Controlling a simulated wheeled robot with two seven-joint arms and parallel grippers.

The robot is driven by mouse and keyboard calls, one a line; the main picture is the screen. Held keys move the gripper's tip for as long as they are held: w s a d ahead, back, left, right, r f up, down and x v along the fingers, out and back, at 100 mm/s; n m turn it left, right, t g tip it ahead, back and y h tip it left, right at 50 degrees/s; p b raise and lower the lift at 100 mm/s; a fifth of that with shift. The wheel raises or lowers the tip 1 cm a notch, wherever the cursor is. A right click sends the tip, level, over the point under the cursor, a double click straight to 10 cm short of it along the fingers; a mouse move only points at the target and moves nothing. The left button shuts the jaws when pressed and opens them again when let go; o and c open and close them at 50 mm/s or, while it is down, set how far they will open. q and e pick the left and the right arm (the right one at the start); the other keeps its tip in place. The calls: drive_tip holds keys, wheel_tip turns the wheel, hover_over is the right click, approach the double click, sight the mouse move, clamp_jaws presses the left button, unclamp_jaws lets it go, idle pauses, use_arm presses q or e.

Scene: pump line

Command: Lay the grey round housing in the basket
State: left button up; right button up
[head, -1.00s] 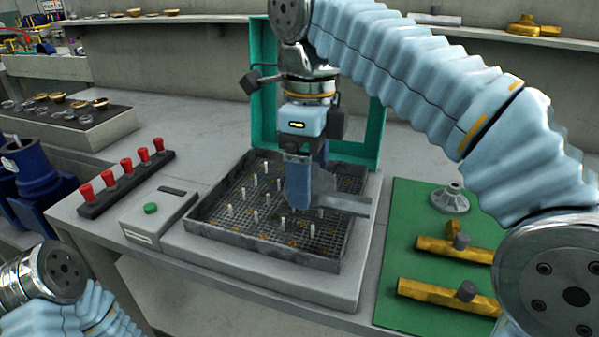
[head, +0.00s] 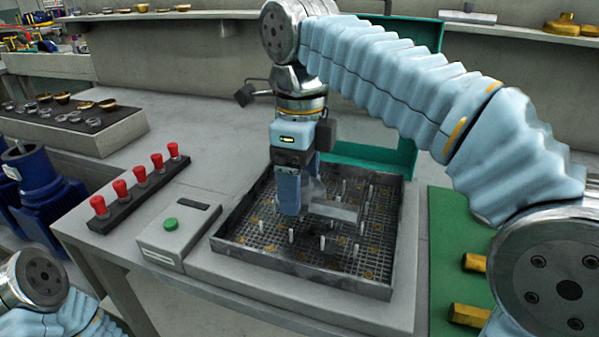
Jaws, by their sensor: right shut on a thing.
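My right gripper (head: 290,208) points down over the left part of the dark mesh basket (head: 232,244). It is shut on a grey part, which I take as the grey round housing (head: 336,209). Only a flat grey piece of it shows, sticking out to the right of the fingers. Its round shape is hidden. The basket has a grid floor with several upright pale pins. I cannot tell whether the held part touches the pins or hangs just above them. My left gripper is out of view; only part of its arm shows at the lower left.
A box with a green button (head: 171,224) and a strip of red knobs (head: 138,178) stand left of the basket. A teal frame (head: 375,157) rises behind it. A green mat (head: 443,235) with brass pieces (head: 469,315) lies at right, partly hidden by my right arm.

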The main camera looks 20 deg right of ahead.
sight(301, 222)
drive_tip(key=shift+f, duration=0.1)
idle(0.4)
drive_tip(key=shift+f+b, duration=1.2)
drive_tip(key=shift+f, duration=0.1)
drive_tip(key=shift+s+f+b, duration=0.2)
drive_tip(key=shift+f+b, duration=0.6)
drive_tip(key=shift+f, duration=0.15)
drive_tip(key=o, duration=1.1)
drive_tip(key=shift+f, duration=0.1)
drive_tip(key=shift+o, duration=0.2)
drive_tip(key=shift+t, duration=0.3)
wheel_tip(301, 222, up, 10)
drive_tip(key=p, duration=0.2)
drive_tip(key=shift+s+d+f+p, duration=0.1)
drive_tip(key=shift+d+p, duration=0.05)
drive_tip(key=shift+p, duration=0.2)
